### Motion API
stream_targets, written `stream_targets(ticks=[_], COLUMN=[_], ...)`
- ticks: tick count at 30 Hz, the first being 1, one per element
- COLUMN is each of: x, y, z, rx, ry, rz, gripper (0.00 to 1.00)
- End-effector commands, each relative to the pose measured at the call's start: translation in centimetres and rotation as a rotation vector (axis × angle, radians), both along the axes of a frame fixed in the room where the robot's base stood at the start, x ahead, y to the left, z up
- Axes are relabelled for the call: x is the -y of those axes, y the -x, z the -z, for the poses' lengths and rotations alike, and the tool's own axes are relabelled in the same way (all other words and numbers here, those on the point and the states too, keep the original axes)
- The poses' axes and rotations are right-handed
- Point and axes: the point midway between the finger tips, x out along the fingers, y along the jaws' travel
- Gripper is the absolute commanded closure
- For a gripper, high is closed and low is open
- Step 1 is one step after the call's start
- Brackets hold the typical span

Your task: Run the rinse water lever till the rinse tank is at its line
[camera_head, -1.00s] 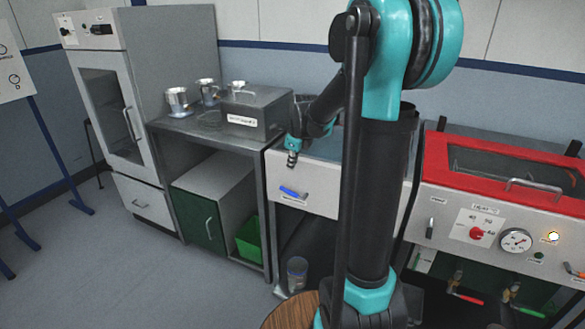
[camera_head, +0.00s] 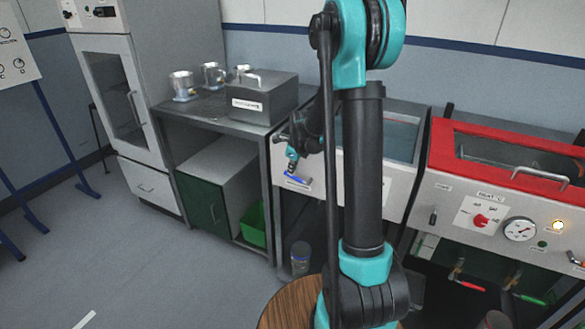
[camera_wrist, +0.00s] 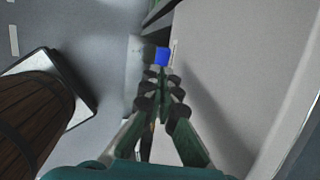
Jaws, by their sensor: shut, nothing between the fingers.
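The blue lever (camera_head: 297,179) sits on the pale front panel of the rinse tank (camera_head: 350,192), slightly slanted, with a small unreadable label below it. My gripper (camera_head: 291,168) is shut and empty, with its fingertips right at the lever's upper left. In the wrist view the blue lever (camera_wrist: 162,56) lies just beyond the closed fingertips (camera_wrist: 160,76); I cannot tell whether they touch. The tank's open top shows a bluish surface (camera_head: 400,135) behind my arm. My arm hides part of the tank, and I cannot make out its line.
A red-lidded unit (camera_head: 510,160) with a knob and gauge stands at right, with red and green valve handles below. A grey metal box (camera_head: 262,97) and several metal cups stand on the left bench (camera_head: 190,112). A wooden round top (camera_head: 285,305) is near my base.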

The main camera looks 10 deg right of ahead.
Motion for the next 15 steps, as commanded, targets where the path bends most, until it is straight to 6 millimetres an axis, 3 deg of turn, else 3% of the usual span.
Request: stream_targets(ticks=[8,15], x=[0.0,-0.9], y=[0.0,-0.6], z=[0.0,1.2], rx=[0.0,-0.042], ry=[0.0,0.056], rz=[0.0,-0.005], gripper=[1.0,1.0])
